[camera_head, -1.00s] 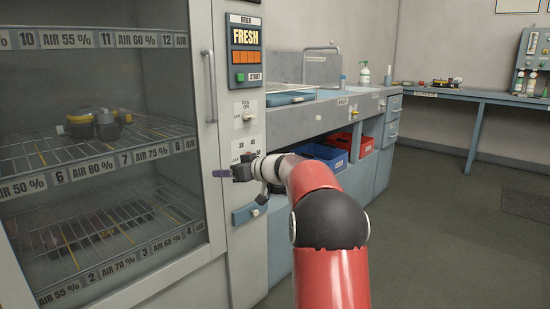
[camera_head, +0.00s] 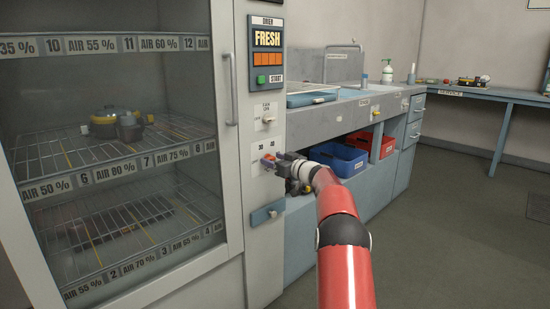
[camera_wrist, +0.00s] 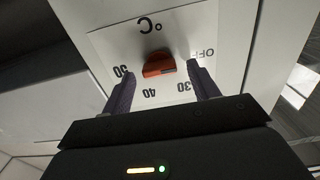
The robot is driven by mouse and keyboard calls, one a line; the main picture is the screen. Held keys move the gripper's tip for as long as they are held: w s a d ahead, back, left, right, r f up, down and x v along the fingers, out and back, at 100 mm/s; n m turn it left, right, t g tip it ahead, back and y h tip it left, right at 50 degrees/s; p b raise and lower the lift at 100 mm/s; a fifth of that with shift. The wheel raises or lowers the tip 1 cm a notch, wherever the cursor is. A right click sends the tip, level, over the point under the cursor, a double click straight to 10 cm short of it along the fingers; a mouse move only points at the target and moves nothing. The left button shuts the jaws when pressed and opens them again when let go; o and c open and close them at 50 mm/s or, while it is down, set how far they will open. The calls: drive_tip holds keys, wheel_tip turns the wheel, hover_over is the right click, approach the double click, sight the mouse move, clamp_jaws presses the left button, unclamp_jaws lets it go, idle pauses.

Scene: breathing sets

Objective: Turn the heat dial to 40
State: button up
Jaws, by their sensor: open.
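The heat dial (camera_wrist: 158,66) is a red knob on a white plate (camera_wrist: 110,45), marked °C, OFF, 30, 40 and 50, upside down in the wrist view. Its long side lies roughly crosswise, with a dark mark at its right end, on the side of OFF and 30. The 40 mark (camera_wrist: 149,93) is below it. My gripper (camera_wrist: 161,70) is open, its two fingers on either side of the dial; I cannot tell whether they touch it. In the head view my gripper (camera_head: 270,162) is at the drier's panel and partly hides the dial.
The drier's glass door (camera_head: 110,130) with its vertical handle (camera_head: 230,88) is left of the panel. A switch (camera_head: 268,119) and green START button (camera_head: 261,79) are above. A blue-grey latch (camera_head: 267,212) is below. A counter with a blue bin (camera_head: 340,158) stands to the right.

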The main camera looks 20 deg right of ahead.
drive_tip(key=c, duration=1)
